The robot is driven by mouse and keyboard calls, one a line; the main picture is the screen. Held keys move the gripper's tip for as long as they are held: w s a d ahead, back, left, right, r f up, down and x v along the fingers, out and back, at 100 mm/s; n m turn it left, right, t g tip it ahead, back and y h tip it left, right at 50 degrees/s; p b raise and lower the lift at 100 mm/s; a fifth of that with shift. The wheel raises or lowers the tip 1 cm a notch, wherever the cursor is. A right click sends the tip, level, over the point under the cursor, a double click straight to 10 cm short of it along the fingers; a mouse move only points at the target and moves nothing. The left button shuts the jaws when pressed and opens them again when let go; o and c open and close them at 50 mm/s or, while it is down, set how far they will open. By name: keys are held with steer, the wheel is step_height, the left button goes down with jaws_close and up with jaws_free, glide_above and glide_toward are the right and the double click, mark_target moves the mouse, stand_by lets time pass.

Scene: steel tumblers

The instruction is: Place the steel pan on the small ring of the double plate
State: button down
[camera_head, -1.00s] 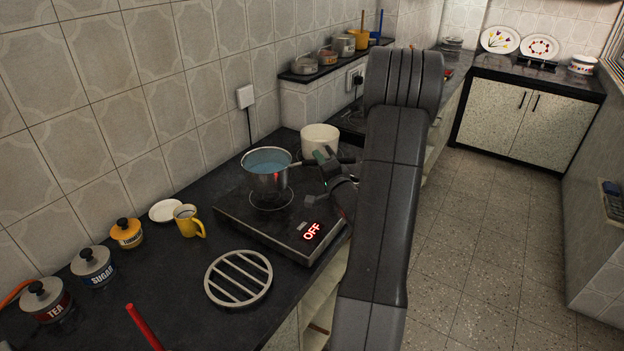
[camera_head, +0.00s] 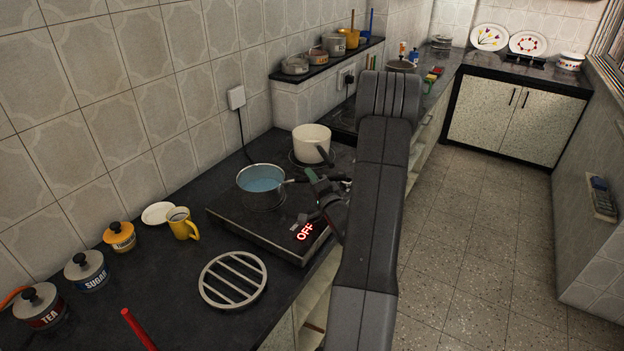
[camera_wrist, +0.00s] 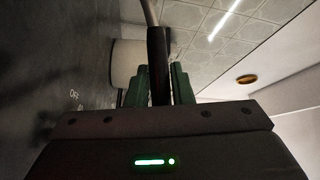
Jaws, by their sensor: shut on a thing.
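The steel pan (camera_head: 262,194), with blue contents inside, is upright at the front part of the black double plate (camera_head: 282,242). It covers the front ring, and I cannot tell whether its base touches the plate. My gripper (camera_head: 309,178) is shut on the pan's dark handle, to the right of the pan. In the wrist view, the handle (camera_wrist: 156,50) lies between the green fingers of my gripper (camera_wrist: 158,80). A white pot (camera_head: 308,142) stands on the rear ring (camera_head: 293,160). The plate's red display reads OFF.
A round metal trivet (camera_head: 232,280) lies in front of the plate. A yellow mug (camera_head: 180,224), a white saucer (camera_head: 158,213) and lidded jars (camera_head: 118,236) stand to the left. The white pot's dark handle (camera_head: 325,154) points towards my gripper. Bare counter lies around the trivet.

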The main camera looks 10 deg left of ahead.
steer(key=shift+f+b, duration=0.1)
steer(key=shift+b, duration=0.2)
steer(key=c, duration=1.3)
jaws_free()
steer(key=b+v, duration=0.2)
steer(key=v, duration=0.8)
steer(key=shift+s+d+b, duration=0.15)
steer(key=shift+s+b, duration=0.05)
steer(key=shift+b, duration=0.15)
steer(key=shift+v, duration=0.8)
